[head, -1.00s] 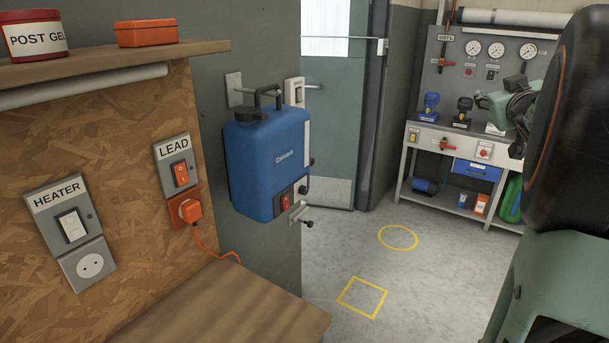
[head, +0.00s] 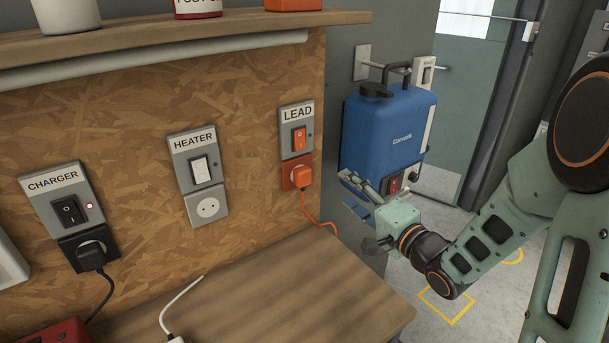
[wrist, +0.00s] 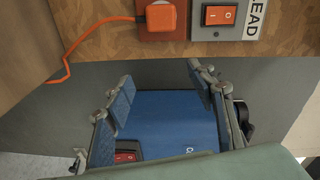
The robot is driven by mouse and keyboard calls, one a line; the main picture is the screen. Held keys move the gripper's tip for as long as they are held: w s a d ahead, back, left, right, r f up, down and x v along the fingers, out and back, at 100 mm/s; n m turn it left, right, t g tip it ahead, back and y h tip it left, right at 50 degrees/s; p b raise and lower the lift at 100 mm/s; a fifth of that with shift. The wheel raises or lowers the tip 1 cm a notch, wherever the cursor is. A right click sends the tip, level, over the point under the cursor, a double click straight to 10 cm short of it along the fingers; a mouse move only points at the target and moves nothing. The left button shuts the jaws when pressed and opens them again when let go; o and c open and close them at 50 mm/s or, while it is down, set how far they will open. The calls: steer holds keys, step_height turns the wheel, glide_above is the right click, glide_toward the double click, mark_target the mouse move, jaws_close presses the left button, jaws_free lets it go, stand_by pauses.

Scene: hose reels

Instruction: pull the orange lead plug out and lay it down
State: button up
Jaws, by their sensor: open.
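The orange lead plug (head: 301,175) sits in the orange socket below the LEAD switch plate (head: 297,127). Its orange cord (head: 312,208) hangs down to the wooden bench. My gripper (head: 354,197) is open and empty, to the right of the plug and a little lower, in front of the blue tank. In the wrist view the plug (wrist: 161,17) is at the top edge, beyond the open fingers (wrist: 160,95), and nothing is between the fingers but the tank behind. The orange LEAD rocker switch (wrist: 220,14) is beside the plug there.
The blue tank (head: 388,130) hangs on the grey wall close behind my gripper. The wooden bench (head: 290,285) lies below, with a white cord (head: 180,300) on it. HEATER (head: 197,158) and CHARGER (head: 65,200) plates are left; a black plug (head: 91,256) is in the charger socket. A shelf runs above.

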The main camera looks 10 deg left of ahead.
steer(key=m+y, duration=0.1)
steer(key=y, duration=0.1)
glide_toward(306, 179)
steer(key=shift+w+a+r+g, duration=0.15)
steer(key=shift+w+r+g, duration=0.05)
steer(key=shift+r+g, duration=0.2)
steer(key=shift+b+x, duration=0.35)
steer(key=shift+x, duration=4.2)
steer(key=shift+f, duration=0.15)
jaws_close()
